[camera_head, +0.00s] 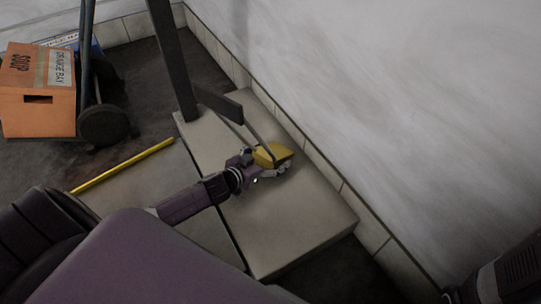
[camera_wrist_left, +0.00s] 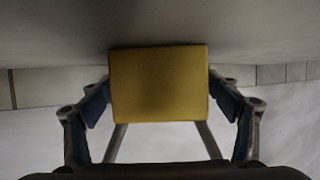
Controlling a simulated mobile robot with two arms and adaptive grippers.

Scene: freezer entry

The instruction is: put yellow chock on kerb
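The yellow chock (camera_head: 272,153) is at the kerb (camera_head: 300,213), a long pale block beside the wall. My left gripper (camera_head: 264,164) is over the kerb with its fingers on either side of the chock. In the left wrist view the chock (camera_wrist_left: 159,84) fills the space between the finger pads of my left gripper (camera_wrist_left: 160,90), which appear to touch its sides. The chock looks low over or on the kerb top; the contact underneath is hidden. My right gripper is not in view; only a dark part of my right arm shows at the lower right.
A white wall (camera_head: 400,90) with a tiled base runs along the kerb. A dark post (camera_head: 174,60) and a slanted bar stand at the kerb's far end. An orange box (camera_head: 38,95) is at the upper left, and a yellow strip (camera_head: 122,166) lies on the floor.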

